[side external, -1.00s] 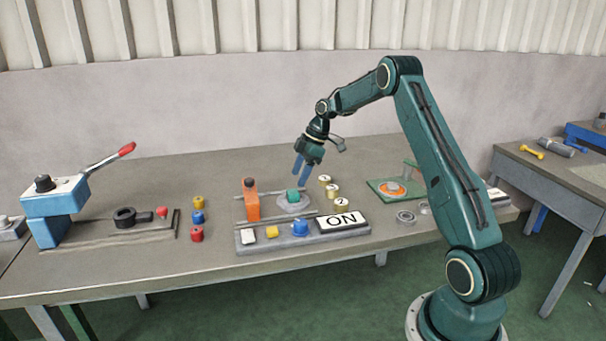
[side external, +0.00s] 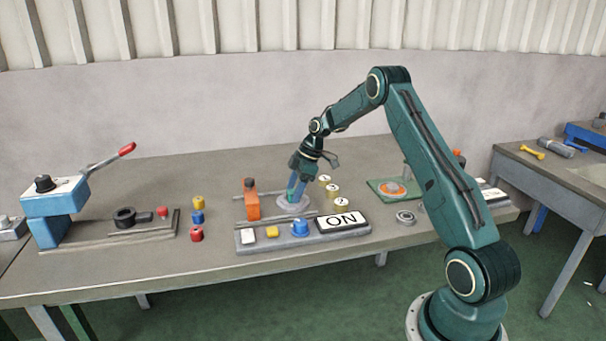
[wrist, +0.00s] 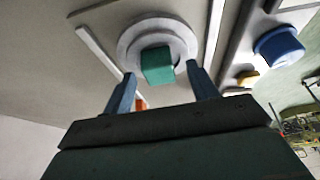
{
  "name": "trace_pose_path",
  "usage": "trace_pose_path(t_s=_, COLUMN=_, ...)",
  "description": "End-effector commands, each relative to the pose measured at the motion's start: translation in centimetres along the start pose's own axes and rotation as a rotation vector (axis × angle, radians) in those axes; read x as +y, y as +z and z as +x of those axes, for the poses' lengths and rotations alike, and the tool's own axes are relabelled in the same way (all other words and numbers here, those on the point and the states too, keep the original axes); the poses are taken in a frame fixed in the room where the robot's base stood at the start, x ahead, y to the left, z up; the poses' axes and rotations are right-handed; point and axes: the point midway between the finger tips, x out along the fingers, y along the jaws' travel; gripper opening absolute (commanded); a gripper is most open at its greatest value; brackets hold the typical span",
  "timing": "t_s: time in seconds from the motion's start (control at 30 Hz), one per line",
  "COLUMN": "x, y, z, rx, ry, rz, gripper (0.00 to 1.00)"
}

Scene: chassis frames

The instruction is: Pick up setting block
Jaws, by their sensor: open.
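The setting block, a small teal-green block (wrist: 157,66), sits on a round grey stepped disc (wrist: 128,38) in the wrist view. In the side external view my gripper (side external: 296,191) points down over the grey disc (side external: 294,206), and its blue fingers partly hide the block. In the wrist view my gripper is open, with one finger to the left of the block and the other to its right. Gaps show on both sides of the block. I cannot tell exactly how far down the fingers reach beside it.
An orange upright (side external: 252,204) stands just left of the disc, between two rails. Numbered brass cylinders (side external: 333,191) stand close to the right.

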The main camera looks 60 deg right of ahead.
Motion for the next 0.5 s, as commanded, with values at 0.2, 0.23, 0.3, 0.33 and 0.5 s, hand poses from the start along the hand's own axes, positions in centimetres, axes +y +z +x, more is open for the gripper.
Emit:
trace_pose_path(t_s=0.2, x=0.01, y=0.0, z=-0.04, rx=0.0, ry=0.0, rz=0.0, gripper=0.58)
trace_pose_path(t_s=0.23, x=0.01, y=0.0, z=-0.05, rx=0.0, ry=0.0, rz=0.0, gripper=0.58)
trace_pose_path(t_s=0.3, x=0.01, y=0.0, z=-0.05, rx=0.0, ry=0.001, rz=0.0, gripper=0.58)
trace_pose_path(t_s=0.33, x=0.01, y=0.0, z=-0.06, rx=0.0, ry=0.001, rz=0.0, gripper=0.58)
trace_pose_path(t_s=0.5, x=0.02, y=0.0, z=-0.07, rx=0.0, ry=0.001, rz=0.0, gripper=0.29)
